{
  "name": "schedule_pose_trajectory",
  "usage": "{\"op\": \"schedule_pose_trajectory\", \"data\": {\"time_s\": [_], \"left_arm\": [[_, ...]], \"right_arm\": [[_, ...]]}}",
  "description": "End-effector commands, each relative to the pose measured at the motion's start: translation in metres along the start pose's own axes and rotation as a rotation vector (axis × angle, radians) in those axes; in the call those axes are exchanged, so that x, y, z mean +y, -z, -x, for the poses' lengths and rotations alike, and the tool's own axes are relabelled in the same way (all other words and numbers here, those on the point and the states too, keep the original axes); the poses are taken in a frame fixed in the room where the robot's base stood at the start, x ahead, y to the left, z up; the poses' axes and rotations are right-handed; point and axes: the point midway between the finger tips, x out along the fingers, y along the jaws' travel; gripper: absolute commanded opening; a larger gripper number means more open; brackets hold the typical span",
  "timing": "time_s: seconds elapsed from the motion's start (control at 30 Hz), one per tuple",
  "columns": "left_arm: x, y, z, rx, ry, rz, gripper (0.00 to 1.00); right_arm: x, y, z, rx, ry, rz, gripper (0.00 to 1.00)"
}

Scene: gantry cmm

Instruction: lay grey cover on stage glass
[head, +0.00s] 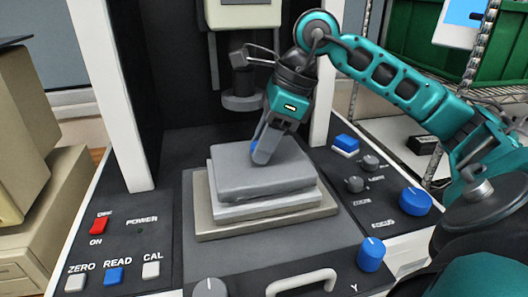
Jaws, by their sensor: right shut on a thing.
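The grey cover (262,172), a flat slab, is over the stage in the middle of the head view. It sits slightly askew to the lighter block (268,206) of the stage below it. I see no clear gap between them, but cannot tell for sure whether they touch. The stage glass is not visible; the cover hides the stage's top. My right gripper (263,150) comes down from the upper right and is shut on the cover near its back middle. My left gripper is out of view.
The stage's wide base plate (222,228) lies on the dark machine bed. The measuring head (243,100) hangs behind the cover, close to my right gripper. White columns flank the bed. Blue and grey knobs (415,201) are at the right, buttons (113,275) at the left, a white handle (302,281) in front.

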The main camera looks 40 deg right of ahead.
Motion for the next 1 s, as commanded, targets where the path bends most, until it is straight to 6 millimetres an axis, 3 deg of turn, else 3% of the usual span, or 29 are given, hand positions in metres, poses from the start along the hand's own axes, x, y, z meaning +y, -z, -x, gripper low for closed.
{"op": "schedule_pose_trajectory", "data": {"time_s": [0.1, 0.5, 0.53, 0.77, 1.0], "left_arm": [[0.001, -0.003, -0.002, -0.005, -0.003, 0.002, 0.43], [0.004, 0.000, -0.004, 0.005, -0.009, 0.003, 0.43], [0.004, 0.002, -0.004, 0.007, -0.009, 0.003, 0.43], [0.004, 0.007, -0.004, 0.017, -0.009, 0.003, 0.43], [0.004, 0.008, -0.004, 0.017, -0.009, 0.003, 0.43]], "right_arm": [[0.000, 0.005, -0.011, 0.001, 0.001, -0.001, 0.02], [0.000, 0.006, -0.015, 0.000, 0.002, 0.000, 0.02], [0.000, 0.006, -0.014, 0.000, 0.001, 0.000, 0.37], [0.000, 0.006, -0.013, 0.001, 0.001, 0.000, 0.59], [0.000, 0.005, -0.013, 0.000, 0.001, 0.000, 0.60]]}}
